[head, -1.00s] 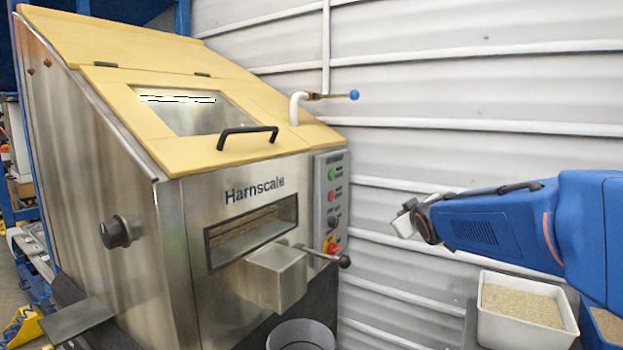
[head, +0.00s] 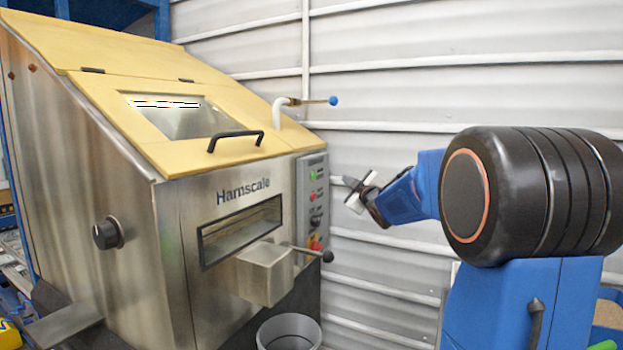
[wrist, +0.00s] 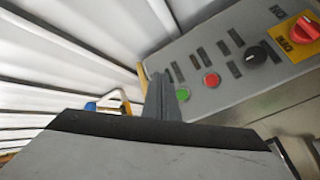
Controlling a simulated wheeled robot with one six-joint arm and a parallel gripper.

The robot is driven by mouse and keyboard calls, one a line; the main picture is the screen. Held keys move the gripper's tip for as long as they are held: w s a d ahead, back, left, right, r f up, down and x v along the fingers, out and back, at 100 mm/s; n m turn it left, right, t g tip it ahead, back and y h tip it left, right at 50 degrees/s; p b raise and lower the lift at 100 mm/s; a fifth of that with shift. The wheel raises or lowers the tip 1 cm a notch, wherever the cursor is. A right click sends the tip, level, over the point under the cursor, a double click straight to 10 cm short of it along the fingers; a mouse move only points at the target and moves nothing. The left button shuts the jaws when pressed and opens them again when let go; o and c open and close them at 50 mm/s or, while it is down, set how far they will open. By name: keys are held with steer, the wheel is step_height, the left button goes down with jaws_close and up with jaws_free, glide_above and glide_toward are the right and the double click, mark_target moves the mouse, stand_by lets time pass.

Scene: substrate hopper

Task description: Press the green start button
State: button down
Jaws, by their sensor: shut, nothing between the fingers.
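The green start button (head: 313,175) is near the top of the grey control panel (head: 318,215) on the hopper's right front. It also shows in the wrist view as a green button (wrist: 183,94), just right of my fingertips. My gripper (head: 352,190) is shut and empty. In the head view it is to the right of the panel, at about the green button's height, with a gap between them. In the wrist view the shut fingers (wrist: 160,95) point toward the panel and do not appear to touch the button.
A red button (wrist: 211,80), a black knob (wrist: 256,55) and a red switch on yellow (wrist: 303,30) share the panel. A lever with a black ball (head: 326,256) sticks out below it. A blue-tipped valve handle (head: 332,101) is above. A grey bin (head: 289,332) stands below.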

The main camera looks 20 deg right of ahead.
mark_target(314, 176)
steer(key=w+a, duration=0.5)
steer(key=w, duration=0.2)
steer(key=shift+a, duration=0.2)
stand_by(0.4)
steer(key=shift+w+a, duration=0.1)
stand_by(1.9)
steer(key=shift+w+a, duration=0.1)
steer(key=shift+w, duration=0.05)
